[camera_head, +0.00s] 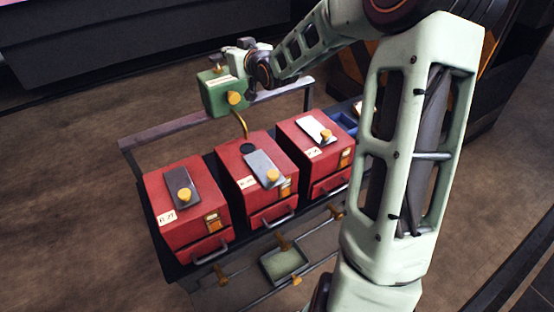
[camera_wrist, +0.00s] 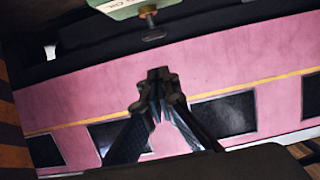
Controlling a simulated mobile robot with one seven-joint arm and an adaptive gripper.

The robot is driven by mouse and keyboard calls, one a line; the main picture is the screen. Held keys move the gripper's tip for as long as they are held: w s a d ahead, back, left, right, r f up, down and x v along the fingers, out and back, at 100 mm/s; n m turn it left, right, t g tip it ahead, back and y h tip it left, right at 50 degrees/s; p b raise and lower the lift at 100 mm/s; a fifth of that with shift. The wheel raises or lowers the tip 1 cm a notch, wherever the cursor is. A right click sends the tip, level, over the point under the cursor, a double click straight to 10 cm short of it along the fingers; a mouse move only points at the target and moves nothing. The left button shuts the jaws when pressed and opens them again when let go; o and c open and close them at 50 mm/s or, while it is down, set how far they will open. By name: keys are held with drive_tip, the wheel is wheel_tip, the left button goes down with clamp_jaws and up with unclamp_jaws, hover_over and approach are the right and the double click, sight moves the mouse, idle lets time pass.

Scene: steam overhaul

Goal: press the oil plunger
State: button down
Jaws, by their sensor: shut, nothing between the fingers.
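A green oil can (camera_head: 226,93) with a pale label stands above and behind the middle red box in the head view. A small knobbed plunger (camera_head: 217,67) sits on its top. A brass knob (camera_head: 235,98) is on its side, with a curved brass spout (camera_head: 242,126) running down towards the middle box. In the wrist view the green can (camera_wrist: 125,7) shows at the top edge, with the plunger's stem and flat head (camera_wrist: 152,34) sticking out of it. My gripper (camera_wrist: 160,75) is shut and empty, apart from the plunger head. In the head view, its fingertips are hard to make out near the can.
The middle red box (camera_head: 275,195) has a round dark hole (camera_head: 247,148) beside its grey cover plate (camera_head: 264,168). Red boxes stand left (camera_head: 200,228) and right (camera_head: 300,145). A green tray (camera_head: 284,262) lies below. A pink panel (camera_wrist: 100,90) fills the wrist view background.

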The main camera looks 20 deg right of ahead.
drive_tip(key=shift+r, duration=0.1)
idle(0.3)
wheel_tip(320, 180, up, 2)
drive_tip(key=shift+w+r+p, duration=0.1)
drive_tip(key=shift+r+p, duration=0.1)
drive_tip(key=shift+p, duration=0.55)
drive_tip(key=p, duration=0.2)
hover_over(218, 59)
wheel_tip(218, 59, down, 2)
drive_tip(key=shift+f, duration=0.25)
drive_tip(key=f, duration=0.2)
drive_tip(key=shift+s+f+p, duration=0.2)
drive_tip(key=shift+f+p, duration=0.15)
drive_tip(key=shift+f, duration=0.65)
